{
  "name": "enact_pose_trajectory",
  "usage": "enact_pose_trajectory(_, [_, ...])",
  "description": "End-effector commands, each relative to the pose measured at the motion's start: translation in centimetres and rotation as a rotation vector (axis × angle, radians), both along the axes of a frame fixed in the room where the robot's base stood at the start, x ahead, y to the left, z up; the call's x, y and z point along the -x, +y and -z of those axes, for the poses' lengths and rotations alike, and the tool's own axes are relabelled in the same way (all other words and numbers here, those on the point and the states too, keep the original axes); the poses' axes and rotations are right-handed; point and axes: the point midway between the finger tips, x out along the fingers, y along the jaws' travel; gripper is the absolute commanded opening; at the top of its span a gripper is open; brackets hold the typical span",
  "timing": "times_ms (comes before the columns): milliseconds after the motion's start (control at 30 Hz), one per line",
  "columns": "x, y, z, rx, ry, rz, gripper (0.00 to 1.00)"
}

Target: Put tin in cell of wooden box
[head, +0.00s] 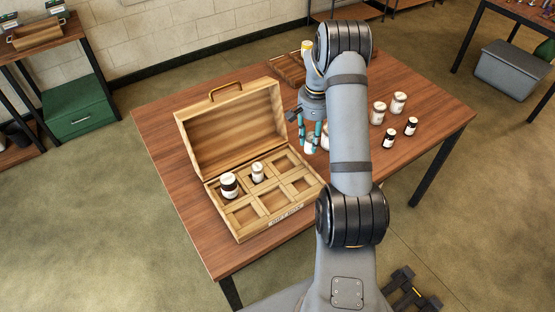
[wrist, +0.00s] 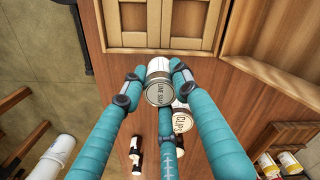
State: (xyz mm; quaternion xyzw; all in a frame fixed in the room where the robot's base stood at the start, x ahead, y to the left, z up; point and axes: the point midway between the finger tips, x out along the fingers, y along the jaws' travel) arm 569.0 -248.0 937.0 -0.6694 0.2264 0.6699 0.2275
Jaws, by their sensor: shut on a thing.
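The open wooden box (head: 264,223) stands on the table with its lid raised at the back; its cells are in two rows of three. A dark bottle with a white label (head: 229,186) is in the back-left cell and a small pale bottle (head: 257,172) is in the back-middle cell. The other cells look empty. My gripper (head: 311,143) is shut on a white tin (wrist: 158,91), to the right of the box. In the wrist view the tin's lettered lid faces the camera, and the box (wrist: 160,48) lies ahead of the fingertips.
Another tin, lettered "CLIPS" (wrist: 182,119), is close by the held tin. Two white jars (head: 398,103) and two small dark bottles (head: 389,138) stand on the right of the table (head: 433,112). A wooden tray (head: 287,66) is at the back. The raised lid (head: 235,130) is an obstacle.

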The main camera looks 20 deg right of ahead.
Motion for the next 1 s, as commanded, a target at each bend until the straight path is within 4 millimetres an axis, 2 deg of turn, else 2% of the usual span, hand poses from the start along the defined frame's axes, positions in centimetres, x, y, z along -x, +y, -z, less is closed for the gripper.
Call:
enact_pose_trajectory(33, [-0.6,1.4,0.4,-0.001,0.005,-0.008,0.03])
enact_pose_trajectory(200, [-2.6,4.7,2.8,-0.001,0.003,-0.007,0.03])
enact_pose_trajectory(400, [-4.0,6.8,4.5,0.001,0.001,-0.003,0.03])
enact_pose_trajectory(567, [-4.2,7.2,5.4,0.000,0.001,-0.002,0.03])
enact_pose_trajectory(800, [-4.2,7.2,8.4,0.001,0.001,-0.001,0.03])
enact_pose_trajectory(1000, [-4.3,7.1,8.9,0.001,-0.002,-0.002,0.03])
